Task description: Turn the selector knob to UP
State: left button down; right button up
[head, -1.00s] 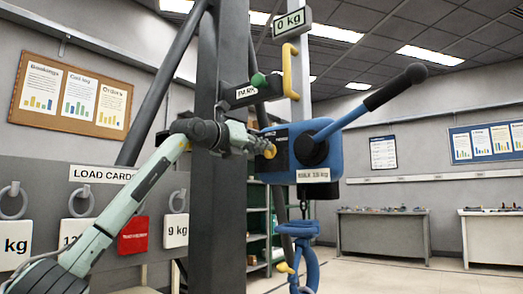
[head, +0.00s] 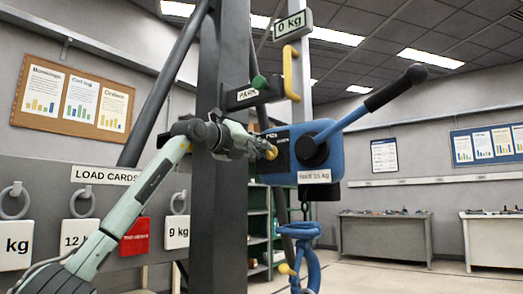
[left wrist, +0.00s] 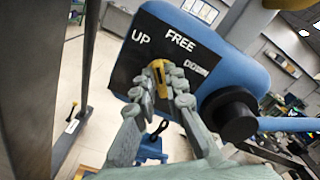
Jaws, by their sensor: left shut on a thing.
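The blue hoist body (head: 330,150) hangs beside the dark column. Its black plate (left wrist: 125,72) carries the words UP, FREE and DOWN in the left wrist view. The yellow selector knob (left wrist: 158,74) stands out from this plate, and its end also shows in the head view (head: 271,152). My left gripper (left wrist: 165,86) is shut on the knob, with one finger on each side of it. The fingers hide part of the knob, and I cannot tell exactly which word it points at. My right gripper is in neither view.
A blue lever with a black grip (head: 390,91) sticks out up and right from the hoist. A yellow hook (head: 291,73) and a PARK sign (head: 247,95) are above. A blue hook (head: 303,255) hangs below. White load cards (head: 75,233) hang at left.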

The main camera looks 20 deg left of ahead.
pick_arm(q)
jog(key=c, duration=1.6)
grip_release()
jog(key=v, duration=1.2)
